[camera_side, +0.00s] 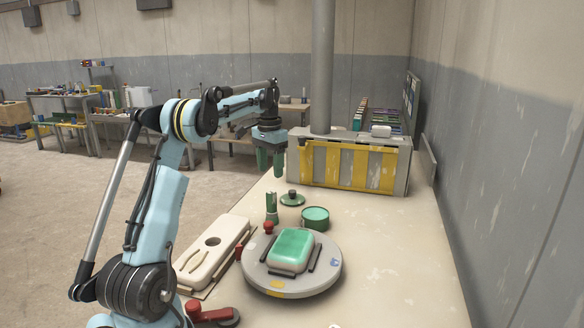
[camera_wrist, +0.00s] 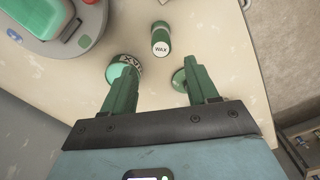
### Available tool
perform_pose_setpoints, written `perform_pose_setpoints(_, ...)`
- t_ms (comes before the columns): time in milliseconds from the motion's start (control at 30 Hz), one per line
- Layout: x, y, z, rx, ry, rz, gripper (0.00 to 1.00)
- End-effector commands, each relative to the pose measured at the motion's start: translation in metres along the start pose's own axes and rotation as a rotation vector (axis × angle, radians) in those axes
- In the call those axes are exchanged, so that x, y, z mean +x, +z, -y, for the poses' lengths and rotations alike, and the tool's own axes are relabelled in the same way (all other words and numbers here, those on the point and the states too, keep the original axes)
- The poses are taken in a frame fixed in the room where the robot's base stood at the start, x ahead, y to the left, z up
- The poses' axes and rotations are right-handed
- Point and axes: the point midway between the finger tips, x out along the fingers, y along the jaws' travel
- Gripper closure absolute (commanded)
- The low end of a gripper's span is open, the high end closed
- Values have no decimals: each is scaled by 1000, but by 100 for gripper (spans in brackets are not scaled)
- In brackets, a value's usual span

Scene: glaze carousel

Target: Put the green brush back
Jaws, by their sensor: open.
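My gripper (camera_side: 271,172) has green fingers and is open and empty, pointing down above the table. It also shows in the wrist view (camera_wrist: 158,66). Below it stands an upright green cylinder (camera_side: 271,208) with a pale band; in the wrist view this cylinder (camera_wrist: 160,40) is labelled WAX and lies ahead of the fingertips. A round green pot (camera_side: 315,218) stands to its right; its labelled side (camera_wrist: 125,68) is partly hidden by the left finger. A green lid-like disc with a dark knob (camera_side: 292,198) lies behind. I cannot make out a brush for certain.
A round grey turntable (camera_side: 325,275) carries a pale block with a green top (camera_side: 293,245). A beige holder (camera_side: 195,272) with a round hole and a curved recess lies left of it. A yellow-and-grey housing (camera_side: 400,165) stands at the back. The table's right side is clear.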

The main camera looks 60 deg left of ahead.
Motion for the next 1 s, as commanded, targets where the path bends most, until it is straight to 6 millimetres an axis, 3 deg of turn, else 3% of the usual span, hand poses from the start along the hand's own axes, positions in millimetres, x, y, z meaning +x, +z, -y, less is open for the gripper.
perform_pose_setpoints(167, -15, -1, -36, 31, -19, -43, 41)
perform_pose_setpoints(467, -40, 26, -152, 120, -53, -212, 41)
perform_pose_setpoints(700, -37, 75, -230, 189, -36, -360, 41)
perform_pose_setpoints(1000, -4, 147, -298, 269, 38, -531, 41)
